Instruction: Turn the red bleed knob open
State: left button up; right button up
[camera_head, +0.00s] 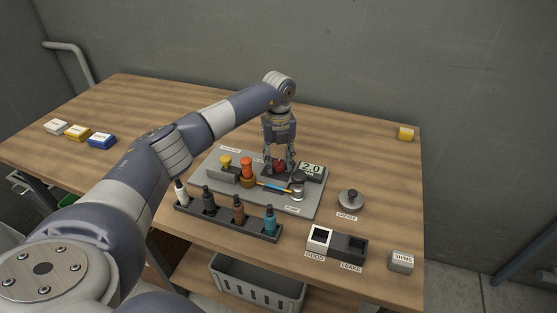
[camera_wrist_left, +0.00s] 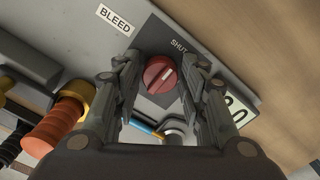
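The red bleed knob (camera_head: 279,167) sits on the grey test plate (camera_head: 308,205), under my left gripper. In the left wrist view the round red knob (camera_wrist_left: 159,75) has a pale pointer line slanting up toward the "SHUT" label (camera_wrist_left: 179,46). A "BLEED" label (camera_wrist_left: 114,18) lies beside it. My left gripper (camera_head: 279,165) points straight down, its fingers on either side of the knob. In the wrist view the left gripper's fingers (camera_wrist_left: 160,75) are apart, with gaps showing between them and the knob. My right gripper is not in view.
A rack of bottles (camera_head: 228,222) is in front. The table's right back is mostly clear.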

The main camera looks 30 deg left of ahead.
pick_arm(q)
jog(key=c, duration=0.5)
jog(key=m, duration=0.3)
jog(key=shift+b, duration=0.35)
jog(key=m+b, duration=0.1)
jog(key=m, duration=0.4)
jog(key=m+b, duration=0.1)
jog(key=m, duration=0.4)
jog(key=shift+m, duration=0.4)
jog(key=shift+r+m, duration=0.1)
jog(key=shift+m, duration=1.9)
